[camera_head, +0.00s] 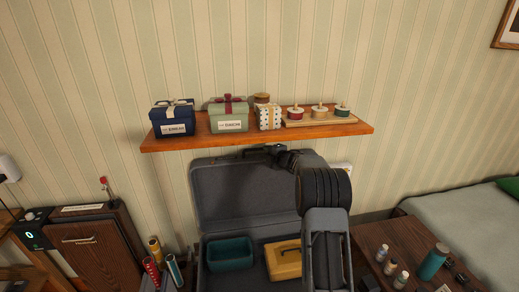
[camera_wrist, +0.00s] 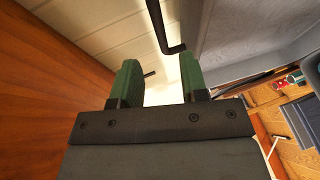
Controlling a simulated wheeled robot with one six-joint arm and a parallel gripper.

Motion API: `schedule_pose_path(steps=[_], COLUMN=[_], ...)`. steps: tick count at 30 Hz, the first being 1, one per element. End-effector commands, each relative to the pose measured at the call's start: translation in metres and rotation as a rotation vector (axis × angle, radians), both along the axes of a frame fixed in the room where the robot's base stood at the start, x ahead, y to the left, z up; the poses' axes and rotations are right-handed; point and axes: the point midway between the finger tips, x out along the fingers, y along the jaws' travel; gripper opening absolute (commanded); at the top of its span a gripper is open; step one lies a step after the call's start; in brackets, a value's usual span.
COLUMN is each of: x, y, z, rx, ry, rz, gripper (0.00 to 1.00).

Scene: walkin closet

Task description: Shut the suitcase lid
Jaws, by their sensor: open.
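The grey suitcase stands open at the bottom centre of the head view, its lid (camera_head: 240,190) raised upright near the wall. A teal bin (camera_head: 230,253) and a yellow case (camera_head: 284,262) sit in its base. My gripper (camera_head: 258,150) is at the lid's top edge, just under the shelf; the arm hides the lid's right part. In the wrist view my gripper (camera_wrist: 157,75) is open, its green fingers apart with nothing between them. The grey lid (camera_wrist: 235,25) lies right of the fingers there. I cannot tell whether they touch it.
A wooden shelf (camera_head: 355,129) with gift boxes and spools hangs close above my gripper; its wood also fills the left of the wrist view (camera_wrist: 45,100). A cabinet (camera_head: 95,245) stands left, a side table (camera_head: 385,240) with bottles right, and a bed (camera_head: 460,225) beyond.

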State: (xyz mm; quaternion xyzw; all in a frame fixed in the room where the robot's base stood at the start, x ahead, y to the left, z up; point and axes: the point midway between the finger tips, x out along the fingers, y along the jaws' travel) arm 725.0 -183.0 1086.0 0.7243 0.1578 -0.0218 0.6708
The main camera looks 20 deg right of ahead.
Motion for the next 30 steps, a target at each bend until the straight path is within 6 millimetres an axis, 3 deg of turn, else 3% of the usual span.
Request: schedule_pose_path(steps=[6, 12, 30], x=[0.037, 0.057, 0.069], y=[0.008, 0.012, 0.014], z=[-0.008, -0.013, -0.017], rx=[0.001, 0.001, 0.002], ry=[0.001, 0.000, 0.000], rz=[0.001, 0.000, -0.001], gripper=[0.40, 0.40, 0.39])
